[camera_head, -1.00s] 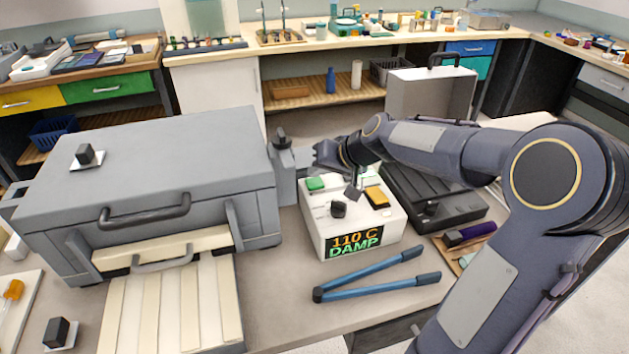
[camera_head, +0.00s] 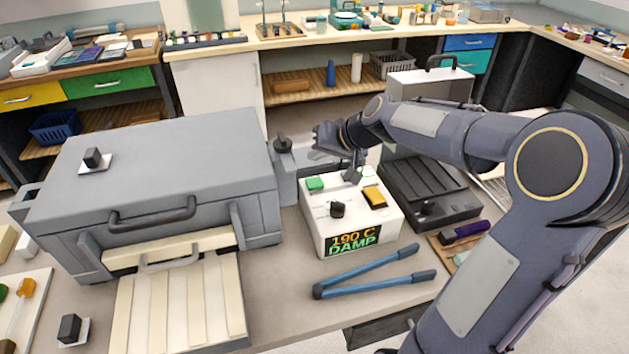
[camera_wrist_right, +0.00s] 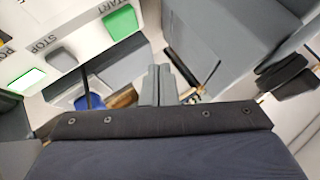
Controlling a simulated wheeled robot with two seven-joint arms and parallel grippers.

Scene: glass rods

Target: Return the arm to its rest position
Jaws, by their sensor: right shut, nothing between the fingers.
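My right arm (camera_head: 440,130) reaches in from the right over the bench. Its gripper (camera_head: 352,175) is shut and empty, above the back edge of the white control box (camera_head: 318,222). In the right wrist view the two grey fingers (camera_wrist_right: 158,85) are together with nothing between them. The control box has a green button (camera_head: 314,184), an orange button (camera_head: 375,198), a black dial (camera_head: 337,209) and a display (camera_head: 353,240) reading "190 C DAMP". In the wrist view the box shows a green START button (camera_wrist_right: 120,22). My left gripper is not in view.
A large grey kiln-like case (camera_head: 150,175) stands left of the box, with a slatted tray (camera_head: 180,305) in front. Blue-handled tongs (camera_head: 370,272) lie in front of the box. A dark ridged case (camera_head: 430,190) is at the right.

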